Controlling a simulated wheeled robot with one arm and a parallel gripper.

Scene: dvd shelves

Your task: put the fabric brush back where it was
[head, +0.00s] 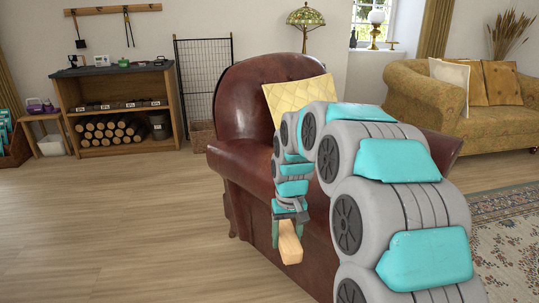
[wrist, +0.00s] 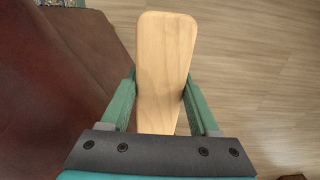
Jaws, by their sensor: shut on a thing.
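The fabric brush (head: 290,243) shows as a pale wooden block held below my gripper (head: 289,226) in the head view. In the wrist view the brush (wrist: 163,65) is a flat, tapering wooden piece, and its lower end runs back between the green fingers of my gripper (wrist: 160,95). My gripper is shut on the brush. The brush's underside is hidden, so I cannot see any bristles. The brush is in front of the brown leather armchair (head: 235,155), over or beside its front left side; I cannot tell whether they touch.
A wooden shelf unit (head: 125,80) with logs, and tools on a wall rail (head: 112,10), stand at the back left. A small side table (head: 48,132) holds a purple item (head: 35,106). A mustard sofa (head: 410,90) is at the right. The wooden floor (head: 110,225) at left is clear.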

